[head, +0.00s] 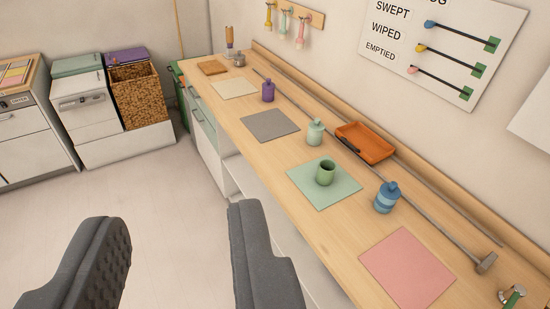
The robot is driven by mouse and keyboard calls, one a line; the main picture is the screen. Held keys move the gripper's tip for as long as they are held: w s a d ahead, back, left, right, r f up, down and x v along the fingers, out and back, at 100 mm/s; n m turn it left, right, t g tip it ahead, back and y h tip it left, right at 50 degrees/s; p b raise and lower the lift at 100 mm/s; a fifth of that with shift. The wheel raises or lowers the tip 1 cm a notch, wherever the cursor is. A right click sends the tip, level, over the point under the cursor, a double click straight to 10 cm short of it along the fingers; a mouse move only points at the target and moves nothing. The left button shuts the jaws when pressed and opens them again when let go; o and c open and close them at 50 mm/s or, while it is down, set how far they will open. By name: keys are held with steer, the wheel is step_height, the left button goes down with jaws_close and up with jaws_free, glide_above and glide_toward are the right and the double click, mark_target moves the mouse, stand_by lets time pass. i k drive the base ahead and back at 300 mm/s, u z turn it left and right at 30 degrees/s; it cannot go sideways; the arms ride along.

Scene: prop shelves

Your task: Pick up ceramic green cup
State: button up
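The green ceramic cup (325,173) stands upright on a mint green mat (307,190) on the long wooden counter. My gripper (170,255) shows at the bottom left, with its two dark padded fingers wide apart and nothing between them. It is in front of the counter, over the floor in the picture, to the left of the cup and apart from it.
A pale green bottle (315,132), a blue striped bottle (386,197) and an orange tray (365,143) stand near the cup. A long metal rod (420,219) lies behind it. Pink (407,268) and grey (270,125) mats lie bare. A purple bottle (268,91) stands farther back.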

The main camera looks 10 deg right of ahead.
mark_target(326, 173)
steer(key=u, duration=0.3)
steer(key=i, duration=1.3)
steer(key=z, duration=0.65)
steer(key=i, duration=0.4)
steer(key=z, duration=0.25)
